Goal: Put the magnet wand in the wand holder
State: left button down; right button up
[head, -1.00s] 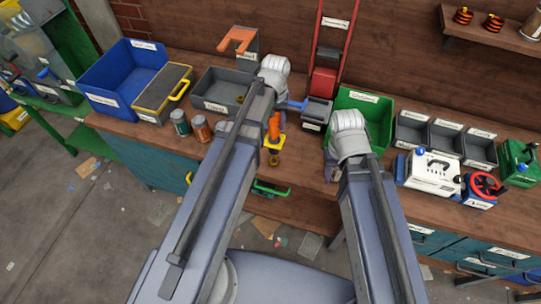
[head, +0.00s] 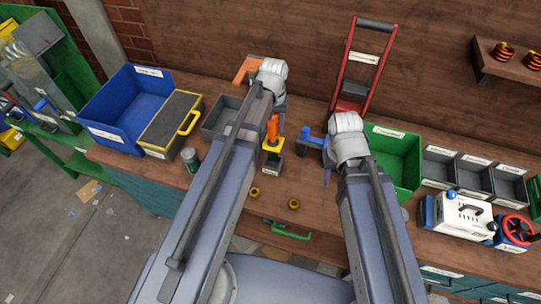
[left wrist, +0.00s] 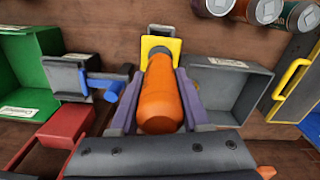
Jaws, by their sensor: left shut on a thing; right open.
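The magnet wand (head: 272,131) has an orange handle and a yellow block, with a dark part below. My left gripper (left wrist: 158,100) is shut on the orange handle (left wrist: 161,98), and its purple-grey fingers lie on both sides in the left wrist view. In the head view the wand hangs over the bench, beside the grey tray. An orange forked bracket (head: 245,70) at the back, partly behind my left wrist, looks like the wand holder; its label is hidden. My right gripper (head: 328,160) is mostly hidden behind its wrist, holding nothing that I can see.
A grey block with a blue handle (head: 310,139) stands between my wrists. A grey tray (head: 213,118) and blue bin (head: 120,140) are left; a green bin (head: 412,160) is right. A red hand truck (head: 343,62) stands behind. Two brass rings (head: 254,191) (head: 293,204) lie near the front edge.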

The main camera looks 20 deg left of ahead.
aim_at(273, 143)
pick_arm(q)
jog(key=shift+s+f+b, duration=0.1)
jog(key=shift+f+b, duration=0.35)
jog(key=shift+f, duration=0.15)
notch_tip(273, 143, down, 5)
jog(key=b, duration=0.4)
jog(key=shift+b, duration=0.4)
notch_tip(273, 143, down, 4)
jog(key=b, duration=0.4)
jog(key=shift+r, duration=0.1)
